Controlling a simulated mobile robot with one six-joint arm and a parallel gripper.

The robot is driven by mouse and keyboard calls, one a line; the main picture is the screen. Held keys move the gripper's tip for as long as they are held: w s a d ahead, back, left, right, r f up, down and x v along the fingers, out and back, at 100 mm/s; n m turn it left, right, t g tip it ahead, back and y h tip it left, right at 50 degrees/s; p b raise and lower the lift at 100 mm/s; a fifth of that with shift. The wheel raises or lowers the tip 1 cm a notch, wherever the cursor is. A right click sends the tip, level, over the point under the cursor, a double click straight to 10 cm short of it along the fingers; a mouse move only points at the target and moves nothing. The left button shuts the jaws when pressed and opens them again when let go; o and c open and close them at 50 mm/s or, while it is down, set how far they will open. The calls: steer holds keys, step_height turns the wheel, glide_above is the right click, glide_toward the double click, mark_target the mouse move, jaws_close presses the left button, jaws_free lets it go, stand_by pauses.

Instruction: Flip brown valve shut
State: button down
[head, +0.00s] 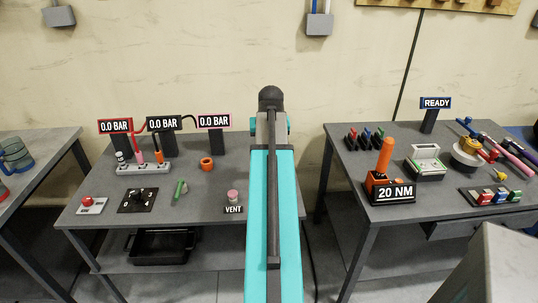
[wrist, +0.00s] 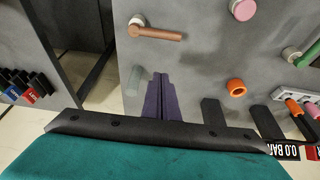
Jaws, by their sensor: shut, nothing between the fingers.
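The brown valve (wrist: 158,33) shows in the wrist view at the upper left of centre. Its brown lever extends to the right from a pale round pivot on the grey table. My gripper (wrist: 160,78) is shut, with its dark fingers together and nothing between them. The fingertips appear below the lever in the picture, apart from it. I cannot tell their height above the table. In the head view my arm hides the brown valve and my gripper.
A green valve (head: 180,189), a VENT button (head: 233,197), an orange ring (head: 207,163) and a plug block (head: 143,168) share the left table (head: 110,218). A dim grey-green piece (wrist: 135,80) lies just left of my fingers. The right table (head: 345,160) holds tools.

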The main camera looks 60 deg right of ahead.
steer(key=shift+p+x, duration=0.9)
steer(key=shift+x, duration=3.85)
steer(key=shift+s+a+f+p, duration=0.1)
steer(key=shift+s+a+p, duration=0.2)
steer(key=shift+s+a, duration=0.45)
steer(key=shift+s+a+f+p, duration=0.15)
steer(key=shift+s+a, duration=0.1)
steer(key=shift+a, duration=0.15)
steer(key=shift+s+a+f+p, duration=0.1)
steer(key=shift+s+a+p, duration=0.1)
steer(key=shift+a, duration=0.25)
steer(key=shift+a, duration=0.2)
steer(key=shift+d, duration=0.15)
steer(key=shift+w, duration=0.2)
steer(key=shift+s+n, duration=0.15)
steer(key=shift+n, duration=0.15)
